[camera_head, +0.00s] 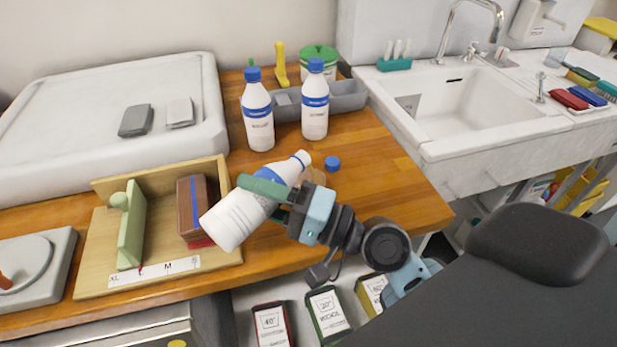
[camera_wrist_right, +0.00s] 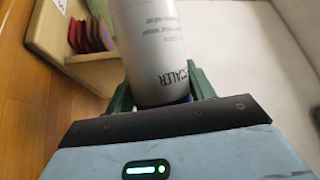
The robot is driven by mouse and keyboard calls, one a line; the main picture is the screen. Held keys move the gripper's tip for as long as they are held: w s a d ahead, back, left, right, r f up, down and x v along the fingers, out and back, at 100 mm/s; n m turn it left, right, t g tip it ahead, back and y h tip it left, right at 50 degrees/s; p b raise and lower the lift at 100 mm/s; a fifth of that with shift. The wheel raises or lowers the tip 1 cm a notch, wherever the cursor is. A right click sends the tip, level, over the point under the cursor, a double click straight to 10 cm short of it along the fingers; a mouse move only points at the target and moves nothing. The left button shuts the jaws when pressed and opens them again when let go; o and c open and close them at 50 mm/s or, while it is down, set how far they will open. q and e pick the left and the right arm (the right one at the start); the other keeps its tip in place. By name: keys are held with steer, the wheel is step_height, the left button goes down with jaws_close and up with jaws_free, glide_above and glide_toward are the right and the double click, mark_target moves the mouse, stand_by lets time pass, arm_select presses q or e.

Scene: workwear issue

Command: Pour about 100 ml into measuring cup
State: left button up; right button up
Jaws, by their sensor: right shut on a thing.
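A white bottle with a blue band (camera_head: 238,216) is held by my right gripper (camera_head: 264,200), whose green fingers are shut around its upper body. The bottle is tilted, its base down to the left and its open neck up to the right. Its label shows close up in the wrist view (camera_wrist_right: 158,45). A clear, brownish cup-like shape (camera_head: 314,176), probably the measuring cup, is below and beside the neck, mostly hidden by my gripper. No stream of liquid can be made out. A blue cap (camera_head: 332,163) lies on the wooden counter. My left gripper is not in view.
Two capped white bottles (camera_head: 257,115) (camera_head: 315,105) stand at the back before a grey bin (camera_head: 349,97). A wooden sizing box (camera_head: 108,218) is left of the held bottle. A sink (camera_head: 437,148) is at right. The counter right of the cap (camera_head: 391,180) is clear.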

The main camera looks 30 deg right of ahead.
mark_target(262, 203)
steer(key=shift+s+a, duration=0.15)
steer(key=shift+a, duration=0.15)
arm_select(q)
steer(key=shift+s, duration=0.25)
arm_select(e)
steer(key=shift+s+a, duration=0.2)
steer(key=shift+a, duration=0.15)
steer(key=shift+m, duration=0.3)
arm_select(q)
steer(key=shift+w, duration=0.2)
arm_select(e)
steer(key=shift+a+t, duration=0.15)
steer(key=shift+t, duration=0.15)
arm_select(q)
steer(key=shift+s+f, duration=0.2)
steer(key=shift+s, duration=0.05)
arm_select(e)
steer(key=shift+m, duration=0.6)
stand_by(0.6)
